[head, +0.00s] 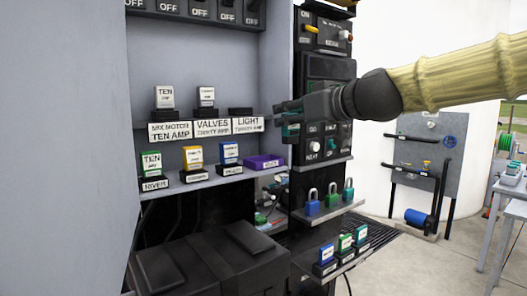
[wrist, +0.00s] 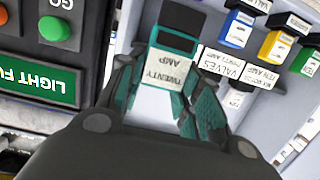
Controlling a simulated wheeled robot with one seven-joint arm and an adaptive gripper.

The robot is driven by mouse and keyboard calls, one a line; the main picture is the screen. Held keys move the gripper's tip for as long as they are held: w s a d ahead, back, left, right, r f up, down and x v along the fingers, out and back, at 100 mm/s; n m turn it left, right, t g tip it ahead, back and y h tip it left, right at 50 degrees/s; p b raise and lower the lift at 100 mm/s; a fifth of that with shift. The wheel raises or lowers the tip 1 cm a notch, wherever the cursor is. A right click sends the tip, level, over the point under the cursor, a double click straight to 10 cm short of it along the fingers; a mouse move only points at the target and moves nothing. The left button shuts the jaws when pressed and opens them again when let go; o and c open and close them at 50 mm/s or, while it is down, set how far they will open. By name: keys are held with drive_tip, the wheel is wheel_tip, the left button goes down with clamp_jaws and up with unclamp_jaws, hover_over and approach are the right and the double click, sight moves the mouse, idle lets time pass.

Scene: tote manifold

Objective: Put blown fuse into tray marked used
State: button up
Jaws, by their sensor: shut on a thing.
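My gripper (head: 286,118) is at the right of the shelves in the head view, in front of the black panel. In the wrist view its teal fingers (wrist: 160,78) are shut on a fuse (wrist: 168,68) with a TWENTY AMP label, a dark window and a teal end. In the head view the fuse is hard to tell from the fingers. The holder above the LIGHT label (head: 240,111) is empty. A purple tray (head: 263,162) lies at the right end of the lower shelf, below and left of my gripper; its small label is not clearly readable.
The MIX MOTOR fuse (head: 164,97) and VALVES fuse (head: 206,96) stand on the upper shelf. Green, yellow and blue fuses (head: 193,157) stand on the lower shelf, left of the tray. Padlocks (head: 331,196) and more fuses (head: 345,244) sit below right. The black panel (head: 327,80) is close.

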drive_tip(key=x, duration=0.3)
drive_tip(key=r+x, duration=0.1)
drive_tip(key=x, duration=0.2)
drive_tip(key=r+x, duration=0.1)
drive_tip(key=x, duration=0.2)
drive_tip(key=shift+w+a+f, duration=0.15)
drive_tip(key=shift+w+a, duration=0.2)
drive_tip(key=shift+w, duration=0.1)
wheel_tip(320, 180, down, 6)
drive_tip(key=shift+s+f+b, duration=0.1)
drive_tip(key=shift+f+b, duration=0.05)
drive_tip(key=shift+b, duration=0.15)
drive_tip(key=shift+w+f, duration=0.35)
drive_tip(key=shift+a, duration=0.25)
drive_tip(key=shift+d+f, duration=0.1)
drive_tip(key=shift+f, duration=0.05)
drive_tip(key=o, duration=1)
